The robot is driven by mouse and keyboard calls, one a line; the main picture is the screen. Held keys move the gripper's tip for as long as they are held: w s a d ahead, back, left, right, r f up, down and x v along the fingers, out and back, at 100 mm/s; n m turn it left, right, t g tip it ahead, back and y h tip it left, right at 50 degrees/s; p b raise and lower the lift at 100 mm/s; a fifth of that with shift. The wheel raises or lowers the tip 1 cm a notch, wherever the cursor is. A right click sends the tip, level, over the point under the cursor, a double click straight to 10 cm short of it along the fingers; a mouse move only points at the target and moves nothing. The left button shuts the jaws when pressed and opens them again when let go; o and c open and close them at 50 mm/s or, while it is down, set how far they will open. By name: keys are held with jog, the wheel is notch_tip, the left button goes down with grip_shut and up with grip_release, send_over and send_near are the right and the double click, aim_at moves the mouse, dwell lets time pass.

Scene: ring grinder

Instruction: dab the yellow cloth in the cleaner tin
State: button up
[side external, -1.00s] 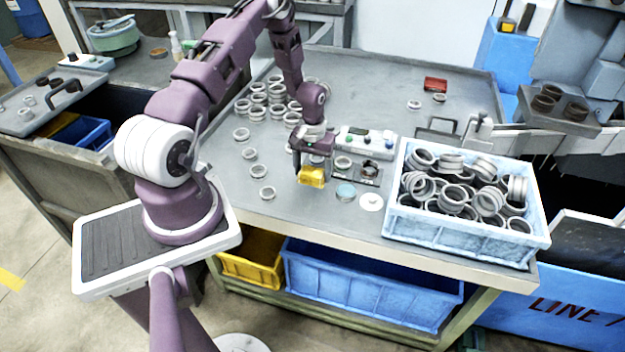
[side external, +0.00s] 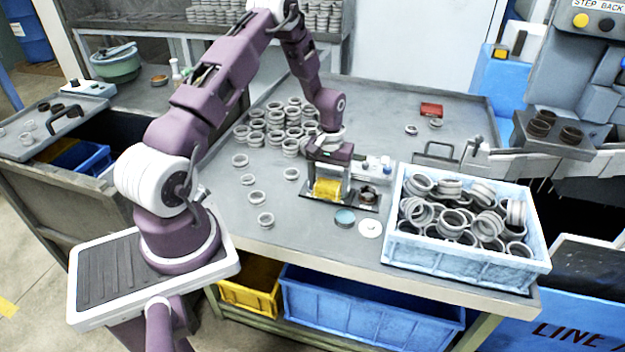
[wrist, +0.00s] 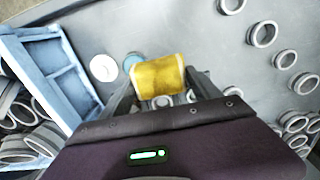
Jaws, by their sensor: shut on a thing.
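My gripper (side external: 329,180) is shut on the yellow cloth (side external: 327,189), which hangs between its fingers above a dark fixture plate. In the wrist view the cloth (wrist: 158,74) spans the gap between the fingertips (wrist: 160,90). The cleaner tin (side external: 345,218), round with a teal top, sits on the bench just in front and to the right of the cloth, apart from it in the side view. In the wrist view the tin (wrist: 132,62) is partly hidden behind the cloth. A white disc (side external: 370,229), perhaps its lid, lies to the right of the tin.
A pale blue crate (side external: 460,257) full of metal rings stands to the right. Stacked rings (side external: 285,125) fill the back left of the bench, with a few loose ones nearer. A control box (side external: 376,166) is partly hidden behind my gripper.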

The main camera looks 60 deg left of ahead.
jog(key=w+d, duration=0.2)
jog(key=w+d+f, duration=0.1)
jog(key=d, duration=0.1)
jog(key=shift+w, duration=0.4)
send_over(346, 214)
notch_tip(346, 214, down, 4)
jog(key=shift+s+f, duration=0.1)
jog(key=shift+f, duration=0.65)
jog(key=shift+f, duration=0.55)
dwell(0.8)
jog(key=shift+r, duration=0.1)
notch_tip(346, 214, up, 7)
dwell(0.6)
